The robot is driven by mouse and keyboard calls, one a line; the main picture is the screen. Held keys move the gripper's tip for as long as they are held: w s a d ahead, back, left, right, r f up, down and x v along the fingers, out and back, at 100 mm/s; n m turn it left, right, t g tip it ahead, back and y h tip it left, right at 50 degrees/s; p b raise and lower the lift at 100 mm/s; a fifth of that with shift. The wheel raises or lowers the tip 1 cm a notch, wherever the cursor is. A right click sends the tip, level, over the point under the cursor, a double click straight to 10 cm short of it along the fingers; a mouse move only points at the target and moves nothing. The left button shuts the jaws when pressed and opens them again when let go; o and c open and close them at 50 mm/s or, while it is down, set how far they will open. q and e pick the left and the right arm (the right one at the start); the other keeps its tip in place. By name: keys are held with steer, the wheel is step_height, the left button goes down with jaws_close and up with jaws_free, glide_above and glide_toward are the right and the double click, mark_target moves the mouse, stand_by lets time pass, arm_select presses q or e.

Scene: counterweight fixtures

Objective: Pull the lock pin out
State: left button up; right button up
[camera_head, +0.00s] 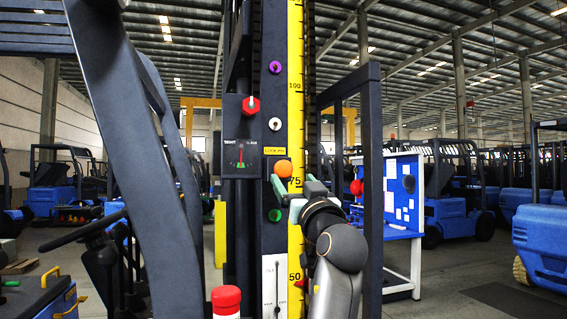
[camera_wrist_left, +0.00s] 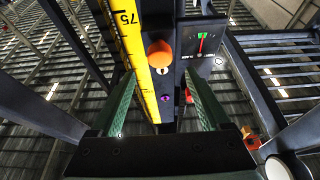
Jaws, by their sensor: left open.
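An orange ball knob (camera_head: 284,168), which I take for the lock pin's head, sits on the dark mast just below a small yellow label (camera_head: 275,151). It also shows in the left wrist view (camera_wrist_left: 160,53), beyond my fingertips and roughly midway between them. My left gripper (camera_head: 294,182) is open, its two green fingers just below and right of the knob in the head view. In the left wrist view the gripper (camera_wrist_left: 160,76) has nothing between its fingers. How deep the pin sits is hidden behind the knob. My right gripper is not in view.
A gauge box (camera_head: 241,150) with a red knob (camera_head: 250,105) is at left. A yellow scale (camera_head: 295,90) runs alongside. A dark upright (camera_head: 372,170) stands right.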

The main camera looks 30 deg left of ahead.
mark_target(286, 170)
arm_select(q)
steer(key=p+x, duration=0.3)
steer(key=x, duration=0.5)
steer(key=shift+w+a, duration=0.25)
jaws_close()
stand_by(0.5)
